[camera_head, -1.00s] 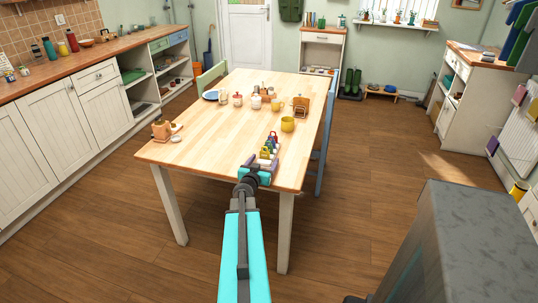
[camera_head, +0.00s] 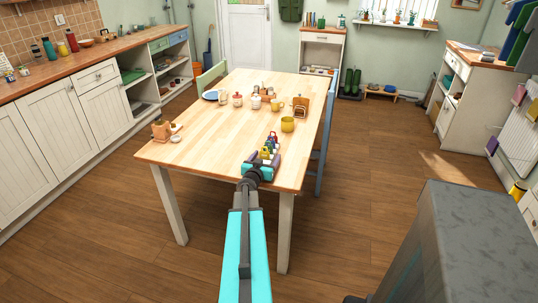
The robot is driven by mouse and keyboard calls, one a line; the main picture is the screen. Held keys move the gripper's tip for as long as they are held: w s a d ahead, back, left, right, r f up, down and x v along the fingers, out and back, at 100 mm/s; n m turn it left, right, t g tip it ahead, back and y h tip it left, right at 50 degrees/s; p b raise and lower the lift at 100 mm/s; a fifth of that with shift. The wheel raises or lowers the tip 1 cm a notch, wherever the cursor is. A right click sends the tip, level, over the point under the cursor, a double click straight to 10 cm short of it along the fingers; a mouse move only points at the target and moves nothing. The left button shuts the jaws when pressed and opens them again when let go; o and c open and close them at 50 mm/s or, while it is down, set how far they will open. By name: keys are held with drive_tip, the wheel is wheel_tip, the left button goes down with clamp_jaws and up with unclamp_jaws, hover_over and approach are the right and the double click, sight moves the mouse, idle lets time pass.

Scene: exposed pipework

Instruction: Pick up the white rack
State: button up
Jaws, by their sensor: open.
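A small white rack (camera_head: 269,152) holding a row of small coloured pieces, among them yellow, green, blue and red, stands near the table's front edge. It is small in the picture, and its near end is hidden by my gripper. My gripper (camera_head: 262,162) is open, with turquoise and dark parts, at the near end of the rack. I cannot tell whether the rack is between the fingers or whether they touch it. The rack stands on the wooden table (camera_head: 215,140).
A yellow pot (camera_head: 287,124) and a wooden holder (camera_head: 300,106) stand behind the rack. Several jars and a yellow mug (camera_head: 277,105) are farther back. A wooden stand (camera_head: 161,130) is at the table's left corner. The table's middle-left is clear. A blue chair (camera_head: 325,150) is at the right.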

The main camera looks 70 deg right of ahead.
drive_tip(key=shift+d+f, duration=0.2)
drive_tip(key=shift+d, duration=1)
drive_tip(key=c, duration=1.4)
